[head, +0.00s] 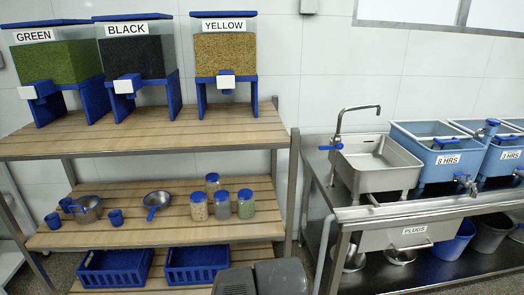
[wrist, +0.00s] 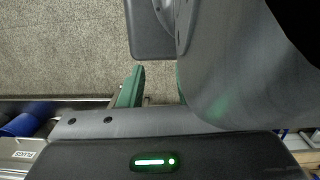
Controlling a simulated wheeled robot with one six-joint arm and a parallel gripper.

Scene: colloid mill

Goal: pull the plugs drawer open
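The plugs drawer (head: 380,240) is a grey metal box under the front edge of the steel sink table. Its front carries a white PLUGS label (head: 415,230) and a bar handle (head: 412,246). It looks shut. In the wrist view a small PLUGS label (wrist: 23,155) shows at the lower left edge. My gripper (wrist: 159,85) has two green fingers with a gap between them. It is open and empty, over speckled floor and away from the drawer. The right finger is mostly hidden behind a grey arm part. My gripper is not identifiable in the head view.
The steel table (head: 470,208) bears a sink (head: 375,165) and blue basins (head: 440,160) with taps. Buckets (head: 455,240) and metal bowls stand below it. A wooden shelf (head: 150,140) with dispensers, jars, pans and blue crates (head: 197,264) stands at left.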

